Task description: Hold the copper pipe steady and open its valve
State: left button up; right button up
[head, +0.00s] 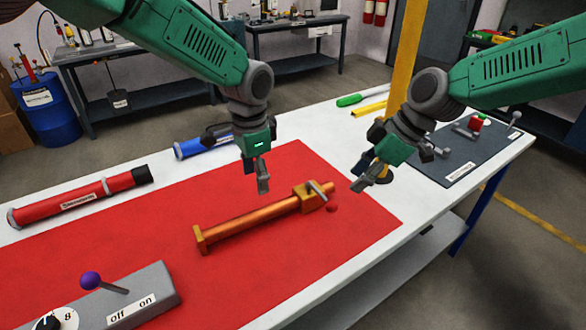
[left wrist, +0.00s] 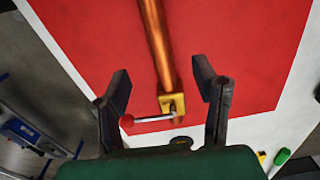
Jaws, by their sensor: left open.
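The copper pipe (head: 255,217) lies on the red mat (head: 350,225). A brass valve block (head: 307,198) sits at its right end, with a grey lever (head: 317,189) and a red knob (head: 331,207). My left gripper (head: 262,183) is open and empty above the pipe. In the left wrist view its fingers (left wrist: 166,88) spread to either side of the pipe (left wrist: 157,40) near the valve block (left wrist: 172,104), and the red knob (left wrist: 127,120) shows by the left finger. My right gripper (head: 370,180) hangs right of the valve, apart from it; its jaw opening is unclear.
A grey switch box (head: 135,295) with a purple-knobbed lever stands at front left. A red cylinder (head: 80,198) and a blue cylinder (head: 203,143) lie behind the mat. A dark board (head: 450,165) with a red-knobbed valve is at right. The mat around the pipe is clear.

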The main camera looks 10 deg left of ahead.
pick_arm(q)
send_over(259, 210)
jog(key=f, duration=0.5)
jog(key=shift+d+f, duration=0.15)
jog(key=shift+d, duration=0.25)
jog(key=f, duration=0.5)
jog(key=shift+a+f, duration=0.2)
jog(key=shift+a, duration=0.2)
jog(key=shift+f, duration=0.65)
pick_arm(e)
jog(key=shift+d+f, duration=0.1)
jog(key=shift+d, duration=0.05)
pick_arm(q)
jog(key=shift+d, duration=0.25)
jog(key=shift+c, duration=0.4)
pick_arm(e)
jog(key=shift+d, duration=0.15)
